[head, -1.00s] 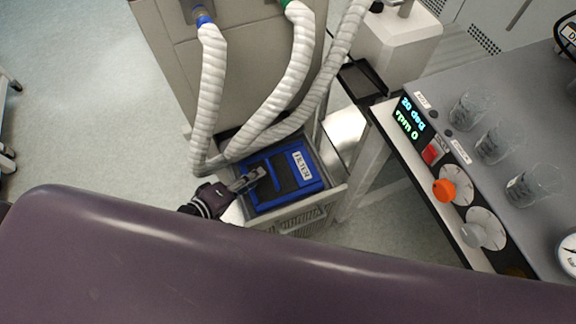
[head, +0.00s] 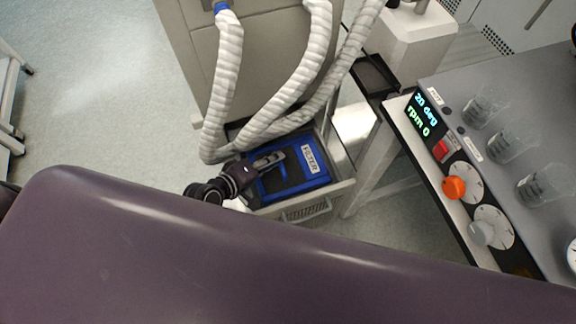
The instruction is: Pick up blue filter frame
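The blue filter frame (head: 316,178) sits flat in an open tray-like housing at the foot of the grey cabinet. It has a white "FILTER" label and a dark middle. My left gripper (head: 272,160) reaches in from the left, its fingers over the dark middle of the frame. The gripper covers part of the frame's left side. I cannot tell whether the fingers are open or touch the frame. My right gripper is not in view.
White ribbed hoses (head: 287,97) hang from the grey cabinet (head: 262,62) down just behind the frame. A bench (head: 448,84) with beakers, knobs and a display stands to the right. The floor (head: 95,100) at left is clear.

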